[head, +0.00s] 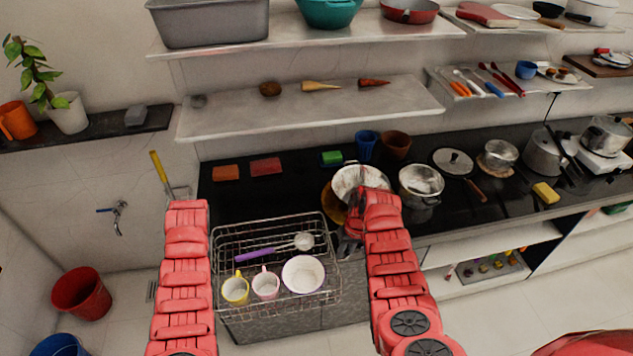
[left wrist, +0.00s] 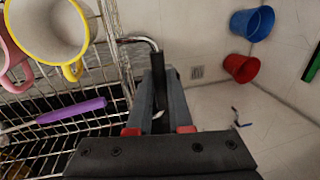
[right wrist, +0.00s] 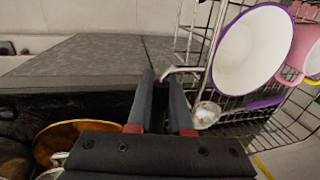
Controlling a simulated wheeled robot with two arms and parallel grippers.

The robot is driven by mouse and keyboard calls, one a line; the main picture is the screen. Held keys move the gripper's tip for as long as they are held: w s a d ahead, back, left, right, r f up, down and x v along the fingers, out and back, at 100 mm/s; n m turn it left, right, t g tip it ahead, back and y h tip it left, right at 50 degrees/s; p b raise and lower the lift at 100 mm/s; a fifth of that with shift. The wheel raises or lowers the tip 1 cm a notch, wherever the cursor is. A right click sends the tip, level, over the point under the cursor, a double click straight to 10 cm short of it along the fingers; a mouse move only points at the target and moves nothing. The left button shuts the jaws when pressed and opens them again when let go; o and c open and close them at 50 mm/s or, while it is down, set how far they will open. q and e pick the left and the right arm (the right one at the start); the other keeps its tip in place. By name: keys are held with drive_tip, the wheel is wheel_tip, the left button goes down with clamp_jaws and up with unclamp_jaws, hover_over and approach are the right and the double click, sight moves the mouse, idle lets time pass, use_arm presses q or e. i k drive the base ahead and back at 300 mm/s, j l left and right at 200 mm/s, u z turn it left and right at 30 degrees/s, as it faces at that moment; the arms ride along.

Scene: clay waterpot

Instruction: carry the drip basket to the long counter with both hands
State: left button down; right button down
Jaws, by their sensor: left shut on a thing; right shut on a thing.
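The drip basket (head: 265,222) is a wire rack in the head view, between my two arms near the counter's left front edge. It holds a yellow-rimmed mug (head: 235,290), a pink mug (head: 266,285), a white bowl (head: 303,275) and a purple-handled ladle (head: 262,254). My right gripper (right wrist: 162,78) is shut on the basket's handle at its right end. My left gripper (left wrist: 157,85) is shut on the handle at the other end; the arm hides that grip in the head view. The long black counter (head: 235,205) runs along the wall. I cannot tell whether the basket touches it.
Pots (head: 420,182) and a golden lid or plate (head: 334,205) stand right of the basket. Sponges (head: 265,166) lie along the counter's back. The counter's left part is mostly clear. A red bucket (head: 82,293) stands on the floor at left. Shelves (head: 310,110) hang above.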

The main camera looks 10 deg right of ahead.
sight(271, 216)
drive_tip(key=i, duration=0.95)
